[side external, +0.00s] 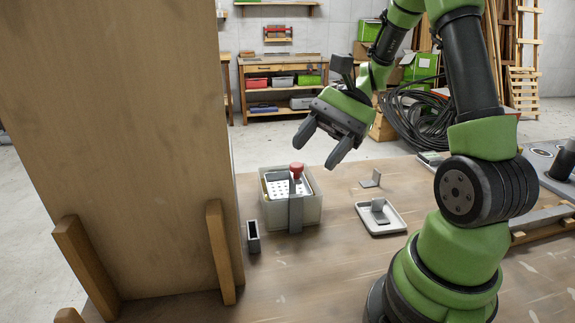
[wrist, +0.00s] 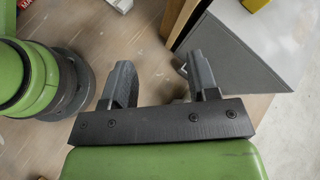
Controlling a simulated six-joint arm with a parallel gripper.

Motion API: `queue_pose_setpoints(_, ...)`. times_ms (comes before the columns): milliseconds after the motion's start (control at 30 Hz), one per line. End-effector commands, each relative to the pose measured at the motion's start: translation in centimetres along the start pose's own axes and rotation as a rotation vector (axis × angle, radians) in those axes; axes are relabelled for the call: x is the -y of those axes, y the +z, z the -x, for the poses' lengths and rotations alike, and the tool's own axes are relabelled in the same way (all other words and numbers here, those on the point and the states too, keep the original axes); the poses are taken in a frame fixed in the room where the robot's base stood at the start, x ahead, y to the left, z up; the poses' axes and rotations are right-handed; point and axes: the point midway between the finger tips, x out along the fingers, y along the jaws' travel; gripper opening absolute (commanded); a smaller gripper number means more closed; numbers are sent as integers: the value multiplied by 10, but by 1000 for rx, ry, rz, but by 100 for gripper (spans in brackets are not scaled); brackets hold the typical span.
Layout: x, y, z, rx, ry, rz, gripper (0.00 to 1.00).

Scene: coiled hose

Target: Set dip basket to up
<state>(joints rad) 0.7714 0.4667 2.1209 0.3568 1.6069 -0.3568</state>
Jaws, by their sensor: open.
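The dip basket (side external: 280,186) is a light perforated insert inside a beige square tank (side external: 272,212) on the bench. A grey upright bracket (side external: 296,210) stands at the tank's front, with a red knob (side external: 297,170) at its top. The basket appears to sit low, near the tank's rim. My gripper (side external: 325,148) is above and slightly right of the tank, apart from it, open and empty. In the wrist view my two grey fingers (wrist: 160,78) are spread with nothing between them. The basket and tank are not recognisable there.
A white tray (side external: 381,228) holding a grey bracket lies right of the tank, with another small bracket (side external: 371,179) behind it. A small dark upright holder (side external: 253,236) stands left of the tank. A tall wooden panel (side external: 120,130) blocks the left side. The front bench is clear.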

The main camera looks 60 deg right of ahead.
Motion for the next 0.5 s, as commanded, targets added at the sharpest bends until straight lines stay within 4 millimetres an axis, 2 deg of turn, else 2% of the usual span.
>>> queue_pose_setpoints(33,1,-17,5,69,-74,-90,54)
queue_pose_setpoints(100,3,-38,12,161,-187,-194,54)
queue_pose_setpoints(300,-3,-92,32,361,-486,-410,54)
queue_pose_setpoints(400,-8,-108,38,416,-583,-466,54)
queue_pose_setpoints(500,-10,-116,41,442,-632,-492,54)
